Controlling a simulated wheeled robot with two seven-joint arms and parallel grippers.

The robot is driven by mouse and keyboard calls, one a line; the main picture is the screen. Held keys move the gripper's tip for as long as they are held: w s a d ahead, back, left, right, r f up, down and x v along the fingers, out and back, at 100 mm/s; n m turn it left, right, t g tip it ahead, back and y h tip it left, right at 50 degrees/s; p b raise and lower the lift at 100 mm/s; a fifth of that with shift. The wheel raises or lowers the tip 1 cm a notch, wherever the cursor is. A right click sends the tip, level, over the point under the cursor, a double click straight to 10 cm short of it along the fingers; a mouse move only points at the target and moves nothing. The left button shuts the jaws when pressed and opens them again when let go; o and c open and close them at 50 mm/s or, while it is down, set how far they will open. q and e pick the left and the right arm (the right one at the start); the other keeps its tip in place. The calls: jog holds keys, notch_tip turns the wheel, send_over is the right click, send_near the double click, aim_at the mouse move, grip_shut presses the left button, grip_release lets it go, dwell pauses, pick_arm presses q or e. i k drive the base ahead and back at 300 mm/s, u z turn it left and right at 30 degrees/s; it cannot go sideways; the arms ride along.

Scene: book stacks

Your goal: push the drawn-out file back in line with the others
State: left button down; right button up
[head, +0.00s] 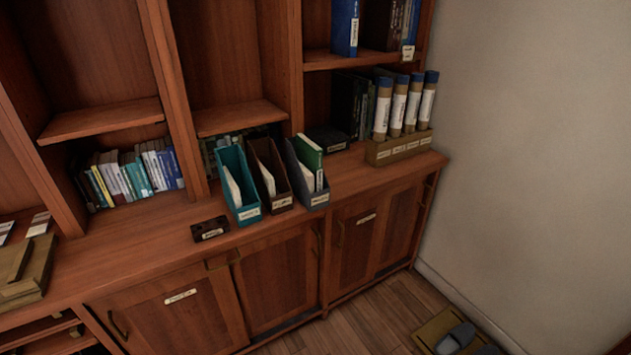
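Three magazine files stand upright side by side on the counter, near its front edge: a teal one (229,161), a dark brown one (280,173) and a grey one (318,199). Each has a white label low on its front and pale papers inside. A green folder (309,154) also stands in the grey file. The three fronts lie roughly along a line; I cannot clearly tell which file is drawn out. Neither of my grippers shows in the head view.
A small black labelled box (210,229) lies left of the files. A tan holder (398,149) with several blue-capped tubes stands right. Upright shelf partitions rise behind. The counter (150,232) is bare at left centre. Slippers (456,339) lie on the floor.

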aim_at(301, 180)
jog(key=z, duration=0.4)
jog(key=k, duration=0.5)
jog(key=z, duration=1)
jog(key=i, duration=1.1)
jog(key=u, duration=0.5)
